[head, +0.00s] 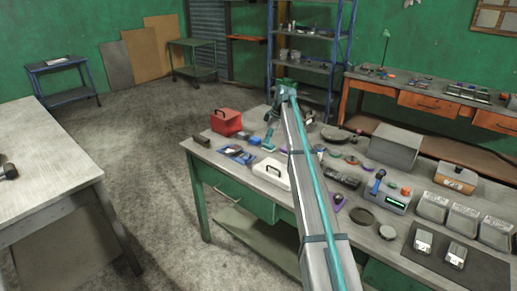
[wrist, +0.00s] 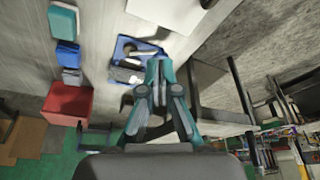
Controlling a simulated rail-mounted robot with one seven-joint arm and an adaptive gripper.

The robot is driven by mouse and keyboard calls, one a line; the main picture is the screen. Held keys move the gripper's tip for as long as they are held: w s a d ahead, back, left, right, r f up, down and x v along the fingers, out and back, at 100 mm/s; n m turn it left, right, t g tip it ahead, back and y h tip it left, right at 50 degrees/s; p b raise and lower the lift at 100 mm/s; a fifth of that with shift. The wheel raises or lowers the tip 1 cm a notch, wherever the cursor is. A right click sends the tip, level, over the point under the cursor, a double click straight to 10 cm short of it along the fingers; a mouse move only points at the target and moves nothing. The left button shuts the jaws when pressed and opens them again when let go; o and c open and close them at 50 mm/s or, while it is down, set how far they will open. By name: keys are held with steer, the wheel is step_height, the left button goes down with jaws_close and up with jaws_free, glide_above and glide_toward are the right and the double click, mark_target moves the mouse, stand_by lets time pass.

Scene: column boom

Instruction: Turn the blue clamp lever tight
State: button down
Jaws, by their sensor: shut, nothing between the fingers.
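A small blue lever (head: 377,181) stands up from a grey device with a green display on the right half of the workbench; it looks like the clamp lever. I cannot tell how far it is turned. The wrist view does not show it. My gripper (head: 267,147) is to the left of it, over the left part of the bench, well apart from it. In the wrist view my gripper (wrist: 161,66) is shut and empty, its fingertips beside a blue mat (wrist: 120,48) with dark and pale items.
A red box (head: 227,121) and a white case (head: 272,172) stand near the mat. Dark discs, grey bins (head: 464,220) and a large grey box (head: 394,146) crowd the bench's right half. My arm crosses the middle. A blue shelf rack (head: 309,50) stands behind.

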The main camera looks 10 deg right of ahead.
mark_target(247, 157)
steer(key=p+x, duration=0.3)
steer(key=x, duration=0.6)
steer(key=shift+a+f, duration=0.15)
steer(key=shift+f, duration=0.15)
steer(key=shift+w+a+p, duration=0.3)
steer(key=shift+a, duration=0.25)
steer(key=shift+w+a+p, duration=0.25)
steer(key=shift+a+p, duration=0.05)
steer(key=shift+a, duration=0.25)
steer(key=shift+w+a+f, duration=0.25)
steer(key=shift+a+f, duration=0.05)
steer(key=shift+a, duration=0.35)
steer(key=shift+d, duration=0.15)
